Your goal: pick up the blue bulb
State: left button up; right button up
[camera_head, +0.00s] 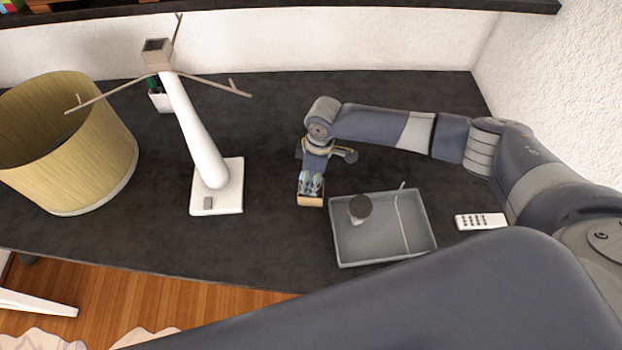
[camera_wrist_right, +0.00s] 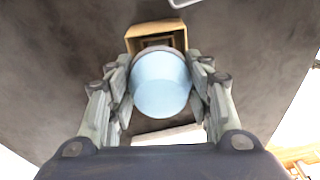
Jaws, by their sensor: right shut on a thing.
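The blue bulb (camera_wrist_right: 160,82) is pale blue and round, and it sits between the two fingers of my right gripper (camera_wrist_right: 160,95) in the right wrist view. The fingers are shut on it from both sides. Its far end is at the opening of a small brown cardboard box (camera_wrist_right: 132,38); I cannot tell whether it is still partly inside. In the head view my right gripper (camera_head: 311,180) points down at this box (camera_head: 311,201), left of the grey tray, and the bulb is mostly hidden by the fingers. My left gripper is not in view.
A grey tray (camera_head: 345,262) holds a dark-topped round item (camera_head: 360,208) and a thin pale cord. A white remote (camera_head: 481,221) lies right of it. A white lamp stand (camera_head: 216,203) with thin arms and a large tan shade (camera_head: 75,150) stand at left. A potted plant (camera_head: 160,97) is behind.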

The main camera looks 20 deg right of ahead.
jog(key=shift+r, duration=0.15)
notch_tip(320, 180, up, 8)
jog(key=shift+r+b, duration=0.25)
jog(key=shift+b, duration=1)
jog(key=shift+r, duration=0.55)
